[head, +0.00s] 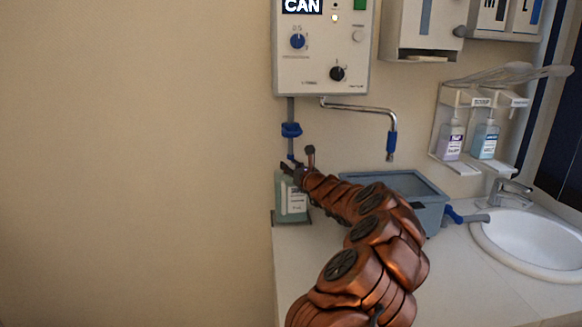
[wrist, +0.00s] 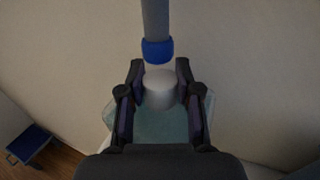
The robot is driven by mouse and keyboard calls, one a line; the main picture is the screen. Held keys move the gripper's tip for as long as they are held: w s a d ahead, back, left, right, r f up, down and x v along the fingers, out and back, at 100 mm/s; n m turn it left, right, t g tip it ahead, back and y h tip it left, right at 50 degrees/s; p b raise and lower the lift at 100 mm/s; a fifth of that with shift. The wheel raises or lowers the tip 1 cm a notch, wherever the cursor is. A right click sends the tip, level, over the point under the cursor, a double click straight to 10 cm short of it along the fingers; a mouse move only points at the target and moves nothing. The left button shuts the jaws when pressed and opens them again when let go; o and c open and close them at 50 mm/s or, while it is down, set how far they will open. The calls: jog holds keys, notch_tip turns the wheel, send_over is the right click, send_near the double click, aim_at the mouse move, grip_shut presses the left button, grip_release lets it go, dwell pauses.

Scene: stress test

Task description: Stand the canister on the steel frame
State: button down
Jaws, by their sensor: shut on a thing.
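The canister (head: 291,200) is pale green with a white label and stands upright at the left end of the counter in the head view. In the wrist view its white cap (wrist: 159,90) sits between the fingers of my gripper (wrist: 160,70), with the green body (wrist: 150,128) below. My gripper (head: 298,168) is shut on the canister at its top in the head view. A thin dark edge (head: 276,217) at the canister's base may be the steel frame; the canister hides most of it. I cannot tell whether the canister rests on it.
A grey pipe with a blue collar (head: 291,130) hangs from the wall unit (head: 322,50) just above the canister; the collar also shows in the wrist view (wrist: 158,51). A grey-blue tub (head: 425,210), a bent spout (head: 392,140) and a sink (head: 535,245) are to the right.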

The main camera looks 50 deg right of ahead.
jog(key=c, duration=0.8)
grip_release()
jog(key=shift+f, duration=0.1)
jog(key=shift+s+r, duration=0.15)
jog(key=shift+r, duration=0.45)
jog(key=b+v, duration=0.1)
jog(key=v, duration=0.6)
jog(key=shift+s, duration=0.1)
